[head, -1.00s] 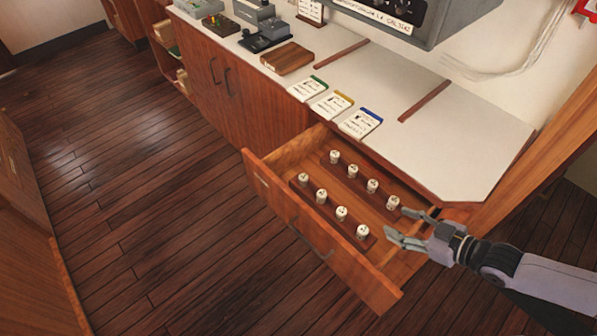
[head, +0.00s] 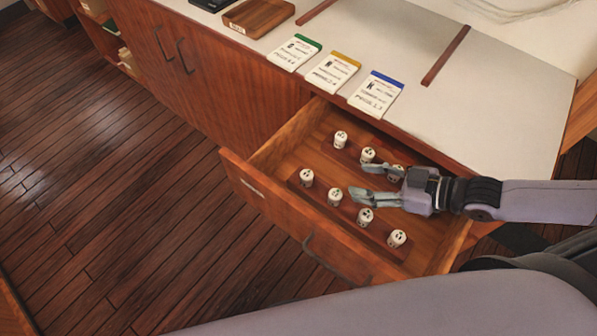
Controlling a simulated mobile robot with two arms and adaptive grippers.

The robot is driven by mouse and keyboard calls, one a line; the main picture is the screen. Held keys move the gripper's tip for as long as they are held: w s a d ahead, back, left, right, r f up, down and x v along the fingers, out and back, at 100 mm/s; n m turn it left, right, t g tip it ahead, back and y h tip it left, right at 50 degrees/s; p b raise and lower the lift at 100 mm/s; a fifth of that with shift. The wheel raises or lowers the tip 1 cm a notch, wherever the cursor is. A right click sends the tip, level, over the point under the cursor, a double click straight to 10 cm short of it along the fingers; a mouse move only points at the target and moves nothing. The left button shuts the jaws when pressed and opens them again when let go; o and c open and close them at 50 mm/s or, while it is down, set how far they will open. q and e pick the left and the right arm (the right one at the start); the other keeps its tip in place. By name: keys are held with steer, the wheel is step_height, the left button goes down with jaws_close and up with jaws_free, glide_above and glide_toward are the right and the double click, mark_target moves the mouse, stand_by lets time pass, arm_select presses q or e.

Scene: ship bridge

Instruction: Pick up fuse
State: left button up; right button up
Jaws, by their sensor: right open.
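Several white cylindrical fuses stand upright in two rows in an open wooden drawer (head: 262,205). The back row shows a fuse (head: 341,138) at the left, a second fuse (head: 367,155), and a third (head: 395,172) partly covered by my gripper. The front row shows a fuse (head: 306,177), another (head: 335,196), one (head: 365,216) just below the gripper's lower finger in the picture, and one (head: 396,238) at the right end. My right gripper (head: 360,181) is open over the drawer, its fingers pointing left between the rows. I cannot tell its exact height. My left gripper is out of view.
The white counter (head: 500,90) lies behind the drawer, with three cards edged green (head: 295,53), yellow (head: 333,72) and blue (head: 376,95) at its front edge. A wooden tray (head: 258,17) sits further left. The wooden floor (head: 120,190) is clear at the left.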

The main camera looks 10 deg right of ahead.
glide_toward(309, 175)
steer(key=shift+w+a+r+b, duration=0.1)
steer(key=shift+w+a+b, duration=0.2)
steer(key=shift+a+b, duration=0.05)
steer(key=x, duration=0.4)
steer(key=shift+w+a+f, duration=0.5)
steer(key=shift+a, duration=0.05)
steer(key=x, duration=0.3)
steer(key=shift+w+a+f, duration=0.1)
steer(key=shift+w+f, duration=0.1)
steer(key=shift+w+a+f, duration=0.2)
steer(key=shift+a, duration=0.05)
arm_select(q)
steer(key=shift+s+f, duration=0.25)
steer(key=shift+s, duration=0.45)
